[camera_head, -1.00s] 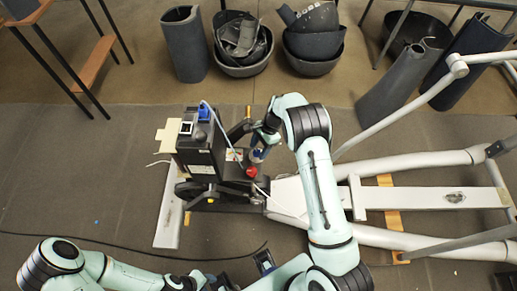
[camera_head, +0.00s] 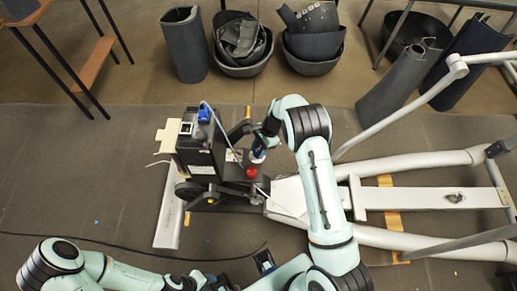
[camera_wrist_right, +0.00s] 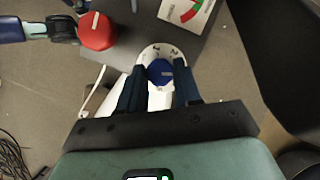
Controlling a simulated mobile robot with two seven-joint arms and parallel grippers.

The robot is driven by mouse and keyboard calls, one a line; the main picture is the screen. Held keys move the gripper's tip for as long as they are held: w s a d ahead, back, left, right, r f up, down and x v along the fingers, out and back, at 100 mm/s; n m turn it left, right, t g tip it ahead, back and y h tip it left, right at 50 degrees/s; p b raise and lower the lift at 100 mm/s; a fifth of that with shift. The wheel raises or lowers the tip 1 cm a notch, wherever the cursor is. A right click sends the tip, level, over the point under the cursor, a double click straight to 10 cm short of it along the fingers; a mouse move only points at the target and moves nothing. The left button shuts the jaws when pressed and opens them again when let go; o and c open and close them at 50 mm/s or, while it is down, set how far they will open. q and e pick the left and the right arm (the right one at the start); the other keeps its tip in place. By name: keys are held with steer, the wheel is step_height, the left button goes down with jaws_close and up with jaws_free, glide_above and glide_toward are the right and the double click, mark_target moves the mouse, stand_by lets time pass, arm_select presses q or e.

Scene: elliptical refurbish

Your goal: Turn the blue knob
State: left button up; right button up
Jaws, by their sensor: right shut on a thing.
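The blue knob (camera_wrist_right: 160,72) sits on a round white dial with numbers, between the fingers of my right gripper (camera_wrist_right: 160,77) in the right wrist view. A pale pointer mark shows on the knob. The fingers are shut on the knob's sides. In the head view the white dial (camera_head: 257,157) shows below the dark right gripper (camera_head: 262,144), which partly hides the knob. The knob is on the front of the black machine (camera_head: 196,155).
A red knob (camera_head: 252,172) sits close to the dial, and it also shows in the right wrist view (camera_wrist_right: 98,31). A white-framed apparatus (camera_head: 410,200) stretches right of the machine. Dark bowls (camera_head: 313,48) stand at the back.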

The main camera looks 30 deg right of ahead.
steer(key=m+t, duration=0.1)
steer(key=m, duration=0.2)
steer(key=m+t, duration=0.1)
steer(key=m, duration=0.1)
steer(key=shift+s+m+h, duration=0.2)
steer(key=shift+m+h, duration=0.1)
steer(key=shift+m, duration=0.1)
steer(key=m, duration=0.2)
steer(key=m+t+h, duration=0.1)
steer(key=m, duration=0.1)
steer(key=shift+s+a+m+t+p, duration=0.1)
steer(key=shift+a+m+t+p, duration=0.05)
steer(key=shift+m+t+p, duration=0.2)
steer(key=m+h, duration=0.1)
steer(key=m, duration=0.3)
steer(key=shift+a+t+h, duration=0.15)
steer(key=shift+t+h, duration=0.1)
steer(key=shift+h, duration=0.15)
steer(key=m, duration=0.2)
steer(key=m+h+b, duration=0.1)
steer(key=m, duration=0.1)
steer(key=shift+a+h, duration=0.1)
steer(key=shift+h, duration=0.2)
steer(key=shift+m, duration=0.45)
steer(key=o, duration=1)
steer(key=shift+o, duration=0.2)
